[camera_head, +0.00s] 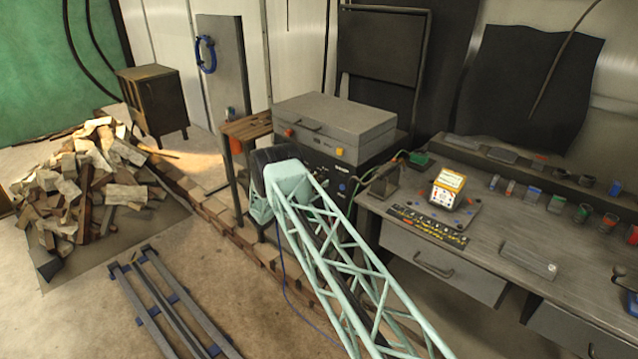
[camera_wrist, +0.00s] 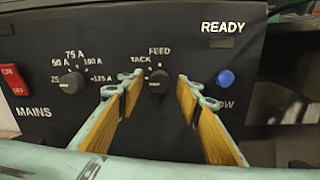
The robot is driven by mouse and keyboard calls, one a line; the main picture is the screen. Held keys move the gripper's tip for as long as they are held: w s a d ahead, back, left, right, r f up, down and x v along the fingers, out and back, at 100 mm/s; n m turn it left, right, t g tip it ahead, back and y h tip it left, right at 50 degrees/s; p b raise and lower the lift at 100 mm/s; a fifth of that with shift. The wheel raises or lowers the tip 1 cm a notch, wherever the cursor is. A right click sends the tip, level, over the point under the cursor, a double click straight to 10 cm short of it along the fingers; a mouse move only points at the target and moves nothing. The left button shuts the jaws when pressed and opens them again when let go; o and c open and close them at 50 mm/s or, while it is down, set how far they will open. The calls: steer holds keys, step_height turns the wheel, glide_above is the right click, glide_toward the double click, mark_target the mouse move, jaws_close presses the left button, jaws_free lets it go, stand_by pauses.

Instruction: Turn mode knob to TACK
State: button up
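The mode knob (camera_wrist: 159,82) is a small black dial on the dark front panel (camera_wrist: 120,30) in the wrist view. The labels TACK and FEED stand above it, TACK at its upper left. I cannot tell surely where its pointer sits. My gripper (camera_wrist: 157,88) is open, its two yellow-padded fingers reaching toward the panel, one on each side of the knob. Gaps show between the pads and the knob. The right finger covers the panel right of the knob. In the head view my teal boom hides the gripper and part of the panel.
Left of the knob is an amperage dial (camera_wrist: 72,82), with a red MAINS switch (camera_wrist: 14,80) farther left. A blue button (camera_wrist: 225,78) sits right of my right finger, under READY. In the head view a workbench (camera_head: 590,300) stands right and a rubble pile (camera_head: 90,190) left.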

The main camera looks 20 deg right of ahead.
steer(key=shift+w+d, duration=0.2)
steer(key=shift+d, duration=0.2)
steer(key=c, duration=0.9)
